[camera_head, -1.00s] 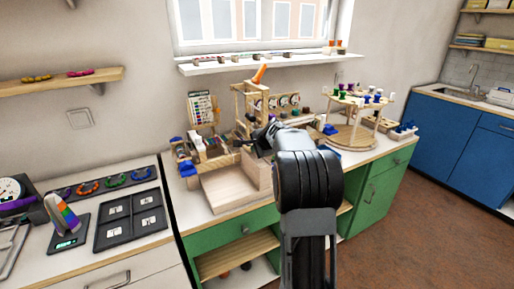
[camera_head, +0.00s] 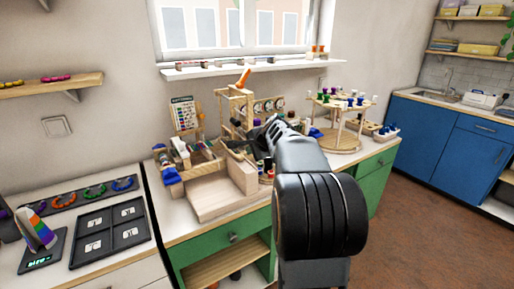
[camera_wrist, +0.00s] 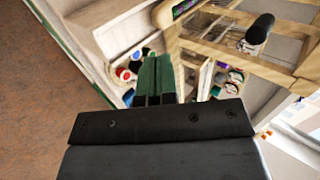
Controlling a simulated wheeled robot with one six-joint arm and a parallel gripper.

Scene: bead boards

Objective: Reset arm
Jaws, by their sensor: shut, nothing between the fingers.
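My gripper (camera_wrist: 156,78) is shut and empty; its green fingers lie side by side in the wrist view. In the head view my arm reaches from the lower right toward the bench, and the gripper end (camera_head: 255,138) is small and partly lost against the things there. It is in front of a wooden frame (camera_head: 222,106), which also shows in the wrist view (camera_wrist: 262,66). I cannot tell whether the fingers touch anything. Small colored pieces (camera_wrist: 125,73) lie beyond the fingertips.
A wooden tray (camera_head: 213,197) stands on the green bench (camera_head: 205,245). A round wooden stand (camera_head: 340,143) with colored pegs is behind my arm on the right. A dark board (camera_head: 110,233) lies on the left counter. Open brown floor (camera_head: 440,220) is at right.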

